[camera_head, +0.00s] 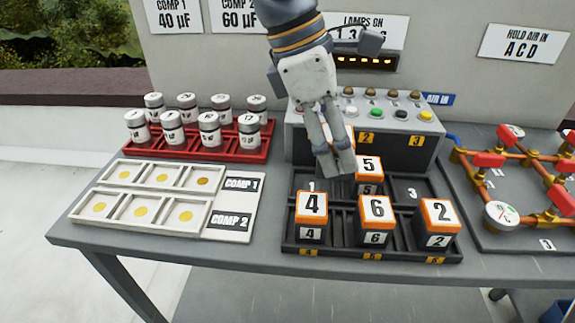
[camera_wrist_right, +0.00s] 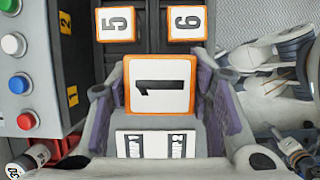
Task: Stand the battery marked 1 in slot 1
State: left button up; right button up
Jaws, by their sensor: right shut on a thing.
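My right gripper (camera_head: 335,165) reaches down from the top over the back of the black battery tray (camera_head: 290,240). In the right wrist view its fingers are shut on the battery marked 1 (camera_wrist_right: 160,85), white-topped with an orange rim. In the head view the fingers hide most of that battery, so its height above the tray is unclear. Slot 1, with its label 1 (camera_head: 311,186), is at the tray's back left and looks empty. Battery 5 (camera_head: 369,165) stands in the middle of the back row. My left gripper is not in view.
Batteries 4 (camera_head: 313,205), 6 (camera_head: 377,210) and 2 (camera_head: 439,213) stand in the front row. Back-right slot 3 (camera_head: 412,192) looks empty. A grey button box (camera_head: 300,130) rises behind. A red rack (camera_head: 205,148) and white tray (camera_head: 150,223) are left, copper pipes (camera_head: 505,165) right.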

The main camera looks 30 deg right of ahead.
jog(key=w+f, duration=0.1)
jog(key=w+f+b, duration=0.1)
jog(key=w+f, duration=0.3)
jog(key=shift+d+f, duration=0.2)
jog(key=shift+d, duration=0.1)
jog(key=shift+w+f, duration=0.45)
jog(key=shift+w, duration=0.1)
jog(key=f, duration=0.1)
jog(key=f+b, duration=0.1)
jog(key=f, duration=0.1)
jog(key=shift+w+d+f, duration=0.15)
jog(key=shift+w+f, duration=0.05)
jog(key=shift+f, duration=0.05)
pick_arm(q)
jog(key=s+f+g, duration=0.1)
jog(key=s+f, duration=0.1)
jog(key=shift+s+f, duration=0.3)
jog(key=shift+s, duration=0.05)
pick_arm(e)
jog(key=shift+r, duration=0.1)
jog(key=o, duration=1.4)
jog(key=shift+o, duration=0.2)
